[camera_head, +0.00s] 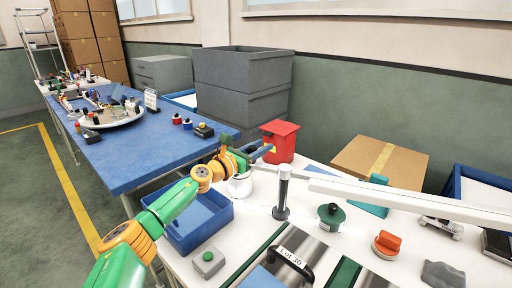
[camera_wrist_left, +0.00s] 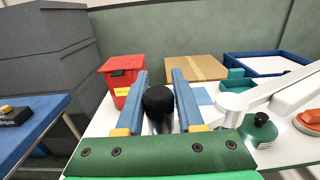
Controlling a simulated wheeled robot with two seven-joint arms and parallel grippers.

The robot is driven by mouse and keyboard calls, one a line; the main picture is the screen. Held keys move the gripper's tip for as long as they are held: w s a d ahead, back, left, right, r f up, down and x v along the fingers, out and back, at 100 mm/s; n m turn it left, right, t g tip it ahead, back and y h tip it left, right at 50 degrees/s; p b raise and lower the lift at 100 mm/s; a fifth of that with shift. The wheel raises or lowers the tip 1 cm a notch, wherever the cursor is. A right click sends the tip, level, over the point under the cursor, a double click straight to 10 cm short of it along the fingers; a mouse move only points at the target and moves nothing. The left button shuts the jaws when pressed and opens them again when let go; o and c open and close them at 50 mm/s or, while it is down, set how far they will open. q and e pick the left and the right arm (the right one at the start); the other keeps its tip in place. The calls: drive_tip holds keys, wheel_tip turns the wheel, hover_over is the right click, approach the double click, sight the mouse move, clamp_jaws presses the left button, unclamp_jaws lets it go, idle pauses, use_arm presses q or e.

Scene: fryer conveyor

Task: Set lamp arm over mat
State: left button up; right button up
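A long white arm (camera_head: 410,198), which looks like the lamp arm, runs across the right of the white table in the head view. Its near end (camera_wrist_left: 232,108) is right of my fingers in the left wrist view. My left gripper (camera_head: 266,152) is above the table's back left. In the left wrist view my blue fingers (camera_wrist_left: 160,95) are apart, with a black round knob (camera_wrist_left: 158,101) showing between them; I cannot tell whether they touch it. I cannot clearly identify the mat. My right gripper is out of view.
A red box (camera_head: 281,140) stands behind my left gripper, and a blue bin (camera_head: 200,222) below its arm. A green round item (camera_head: 331,214), an orange-topped item (camera_head: 387,243) and a cardboard box (camera_head: 380,160) are to the right.

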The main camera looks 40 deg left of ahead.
use_arm(q)
drive_tip(key=o, duration=0.3)
drive_tip(key=shift+w+d+f, duration=0.2)
drive_tip(key=shift+d, duration=0.35)
drive_tip(key=shift+o, duration=0.5)
drive_tip(key=shift+w+d, duration=0.25)
drive_tip(key=shift+d, duration=0.05)
drive_tip(key=shift+a, duration=0.1)
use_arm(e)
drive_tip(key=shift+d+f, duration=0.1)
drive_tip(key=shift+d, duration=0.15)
use_arm(q)
drive_tip(key=shift+s+a+r, duration=0.1)
drive_tip(key=shift+a+r, duration=0.05)
drive_tip(key=shift+r, duration=0.05)
drive_tip(key=shift+s, duration=0.1)
drive_tip(key=s+b, duration=0.4)
drive_tip(key=s, duration=0.2)
drive_tip(key=shift+s+a+b, duration=0.3)
drive_tip(key=shift+s+a, duration=0.05)
drive_tip(key=shift+s, duration=0.05)
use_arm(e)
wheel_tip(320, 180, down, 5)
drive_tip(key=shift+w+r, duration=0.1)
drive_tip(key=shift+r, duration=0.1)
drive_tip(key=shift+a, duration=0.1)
